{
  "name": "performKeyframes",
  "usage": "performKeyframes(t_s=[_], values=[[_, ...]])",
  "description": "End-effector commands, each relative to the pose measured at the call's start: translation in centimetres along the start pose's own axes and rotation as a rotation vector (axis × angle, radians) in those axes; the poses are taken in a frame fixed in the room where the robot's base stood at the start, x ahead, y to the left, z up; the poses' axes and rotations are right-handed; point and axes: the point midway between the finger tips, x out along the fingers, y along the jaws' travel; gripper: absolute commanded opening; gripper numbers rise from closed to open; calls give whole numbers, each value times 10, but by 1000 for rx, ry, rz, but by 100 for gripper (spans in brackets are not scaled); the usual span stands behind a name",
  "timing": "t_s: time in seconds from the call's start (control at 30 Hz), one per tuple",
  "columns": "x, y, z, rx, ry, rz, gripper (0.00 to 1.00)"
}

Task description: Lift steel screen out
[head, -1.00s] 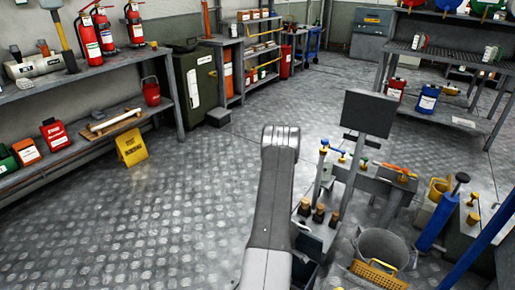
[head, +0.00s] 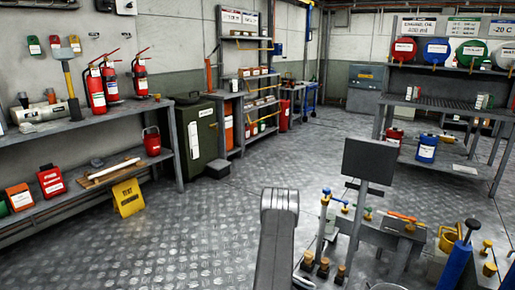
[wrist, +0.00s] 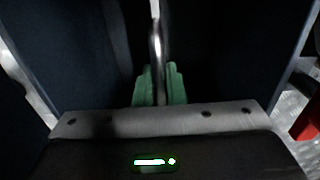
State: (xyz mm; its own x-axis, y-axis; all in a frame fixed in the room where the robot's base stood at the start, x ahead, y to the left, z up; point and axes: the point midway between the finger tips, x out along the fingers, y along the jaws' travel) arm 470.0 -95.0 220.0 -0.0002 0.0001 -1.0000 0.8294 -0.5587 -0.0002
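In the wrist view, the two green finger pads of my gripper (wrist: 159,88) stand close together at the middle. A thin, pale metal strip runs upward between them, which looks like the steel screen (wrist: 156,30) seen edge-on. The pads lie against it on both sides with no clear gap. Dark walls (wrist: 65,50) stand to the left and right, and the space is dim, so the screen's faces and lower end are hidden. In the head view my arm shows at the bottom centre, but my gripper is out of sight.
A dark panel on a post (head: 369,160) stands right of my arm, with a low bench (head: 375,232) of small tools by it. A blue pump (head: 455,262) stands at lower right. Shelves (head: 90,128) line the left wall.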

Motion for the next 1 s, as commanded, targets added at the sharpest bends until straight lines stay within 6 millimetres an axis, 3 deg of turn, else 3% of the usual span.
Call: performKeyframes(t_s=[1.0], values=[[-43, 0, 0, -1, 0, 0, 0]])
